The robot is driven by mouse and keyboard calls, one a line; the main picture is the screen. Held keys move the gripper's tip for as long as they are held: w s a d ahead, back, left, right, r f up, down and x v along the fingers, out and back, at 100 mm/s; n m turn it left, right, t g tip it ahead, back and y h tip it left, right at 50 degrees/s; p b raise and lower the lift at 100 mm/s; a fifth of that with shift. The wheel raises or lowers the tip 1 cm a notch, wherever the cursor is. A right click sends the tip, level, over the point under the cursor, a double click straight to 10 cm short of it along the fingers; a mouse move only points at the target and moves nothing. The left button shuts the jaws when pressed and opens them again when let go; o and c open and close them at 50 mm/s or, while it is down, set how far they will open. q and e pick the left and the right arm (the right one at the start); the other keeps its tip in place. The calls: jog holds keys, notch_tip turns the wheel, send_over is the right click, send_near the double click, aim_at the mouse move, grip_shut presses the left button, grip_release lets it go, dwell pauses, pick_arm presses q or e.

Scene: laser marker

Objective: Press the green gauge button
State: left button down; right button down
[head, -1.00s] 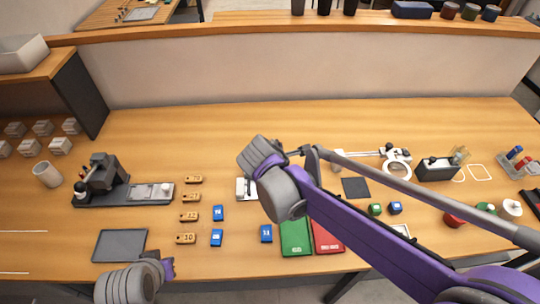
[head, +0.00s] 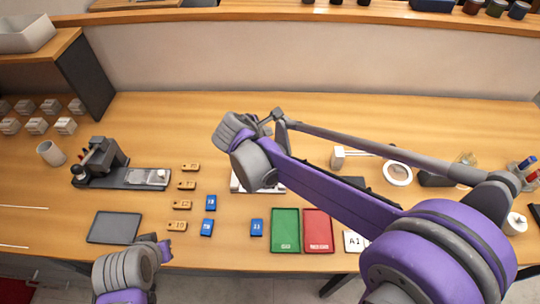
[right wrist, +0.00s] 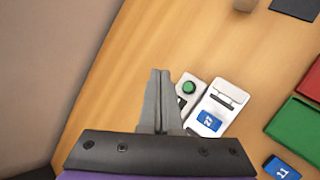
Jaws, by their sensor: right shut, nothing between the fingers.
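The green button (right wrist: 189,87) is a round cap on a small white gauge unit (right wrist: 200,84) in the right wrist view. Beside it is a white slotted stand (right wrist: 222,98) with a blue numbered block (right wrist: 209,121) on it. In the head view the white device (head: 236,185) is mostly hidden behind my right arm. My right gripper (right wrist: 160,75) is shut and empty, with its fingertips just left of the button in the wrist view; contact does not show. It also shows in the head view (head: 277,116). My left gripper (head: 165,250) is low at the left; its fingers are unclear.
A green tray (head: 285,245) and a red tray (head: 318,246) lie right of several blue blocks and wooden tags. A dark machine (head: 105,158) and a grey tray (head: 114,212) stand left. The back of the table is largely clear.

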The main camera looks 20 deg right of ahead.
pick_arm(q)
jog(key=shift+f, duration=0.1)
pick_arm(e)
jog(key=shift+f, duration=0.15)
